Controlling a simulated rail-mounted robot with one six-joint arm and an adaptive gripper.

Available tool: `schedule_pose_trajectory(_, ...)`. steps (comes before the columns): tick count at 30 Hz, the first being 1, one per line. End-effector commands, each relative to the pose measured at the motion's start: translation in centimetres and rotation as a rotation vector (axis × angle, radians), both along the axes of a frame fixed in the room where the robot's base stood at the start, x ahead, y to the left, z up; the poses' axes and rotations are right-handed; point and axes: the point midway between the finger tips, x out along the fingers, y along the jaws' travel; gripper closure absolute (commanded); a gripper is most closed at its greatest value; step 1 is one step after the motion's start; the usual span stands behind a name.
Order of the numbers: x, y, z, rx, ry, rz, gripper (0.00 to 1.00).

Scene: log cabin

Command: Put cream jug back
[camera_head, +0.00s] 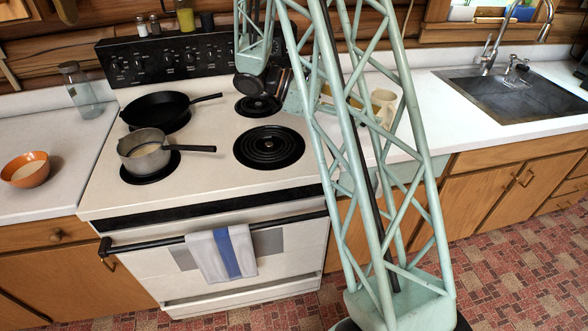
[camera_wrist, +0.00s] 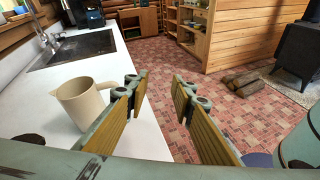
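The cream jug (camera_wrist: 80,104) stands upright on the white counter, at the left in the wrist view, with its handle toward my gripper. It also shows in the head view (camera_head: 384,100), partly hidden behind my arm's green lattice. My gripper (camera_wrist: 158,92) is open, with a wide empty gap between its two fingers. The jug is outside the gap, to the left of the left finger. In the head view the gripper is mostly hidden behind the lattice.
A cooktop with a black skillet (camera_head: 156,110) and a saucepan (camera_head: 146,157) is left of my arm. An orange bowl (camera_head: 26,170) and a glass bottle (camera_head: 82,92) stand farther left. A sink (camera_head: 515,93) is at the right, with bare counter (camera_head: 440,112) before it.

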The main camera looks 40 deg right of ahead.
Motion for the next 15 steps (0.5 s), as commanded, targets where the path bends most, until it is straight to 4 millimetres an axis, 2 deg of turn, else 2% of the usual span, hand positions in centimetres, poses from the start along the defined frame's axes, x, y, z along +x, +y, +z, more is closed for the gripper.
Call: schedule_pose_trajectory(15,-3.6,6.0,3.9,0.081,-0.223,-0.077,0.77)
